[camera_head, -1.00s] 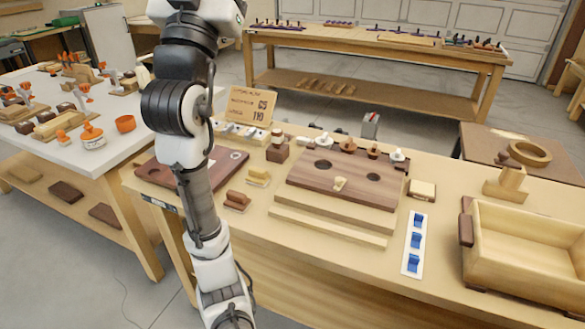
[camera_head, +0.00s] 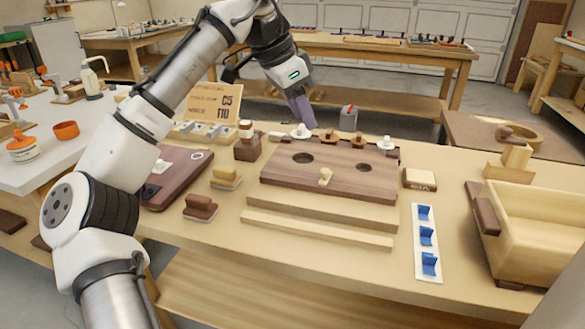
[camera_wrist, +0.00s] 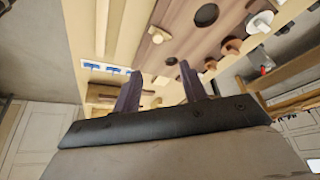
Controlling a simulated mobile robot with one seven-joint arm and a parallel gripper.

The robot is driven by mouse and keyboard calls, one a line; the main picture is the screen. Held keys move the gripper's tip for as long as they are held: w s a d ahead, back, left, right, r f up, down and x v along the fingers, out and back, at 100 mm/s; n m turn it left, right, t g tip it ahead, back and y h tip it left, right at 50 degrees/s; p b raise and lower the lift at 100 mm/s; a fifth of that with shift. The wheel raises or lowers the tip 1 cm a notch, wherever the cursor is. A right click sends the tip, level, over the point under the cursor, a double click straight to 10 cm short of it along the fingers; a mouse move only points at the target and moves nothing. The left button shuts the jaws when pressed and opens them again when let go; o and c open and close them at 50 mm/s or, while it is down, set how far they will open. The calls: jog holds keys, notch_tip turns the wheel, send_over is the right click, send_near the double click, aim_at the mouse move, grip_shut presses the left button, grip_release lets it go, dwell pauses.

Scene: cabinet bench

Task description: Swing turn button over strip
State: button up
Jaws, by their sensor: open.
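A dark brown board (camera_head: 345,184) with two round holes lies on the bench. A small cream turn button (camera_head: 325,177) sits near its front edge; it also shows in the wrist view (camera_wrist: 158,35). White and brown knobs (camera_head: 329,135) stand along the board's back edge. Pale wooden strips (camera_head: 315,230) lie in front of the board; I cannot tell which piece is the task's strip. My gripper (camera_head: 303,112) is above the board's back edge, near a white knob. In the wrist view its two purple fingers (camera_wrist: 158,72) are apart with nothing held between them.
A pale wooden bin (camera_head: 535,215) stands at the right. A white strip with blue brackets (camera_head: 426,243) lies left of it. A small block (camera_head: 419,179) sits right of the board. A brown board (camera_head: 175,172) and wooden blocks (camera_head: 201,207) are at the left.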

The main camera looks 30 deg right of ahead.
aim_at(326, 170)
jog(key=x, duration=0.4)
jog(key=b+x, duration=0.1)
jog(key=x, duration=0.4)
jog(key=b+x, duration=0.1)
jog(key=x, duration=0.3)
jog(key=shift+s+a+f, duration=0.1)
jog(key=shift+s+f, duration=0.05)
jog(key=shift+f, duration=0.35)
jog(key=c, duration=0.9)
jog(key=shift+r, duration=0.1)
grip_shut()
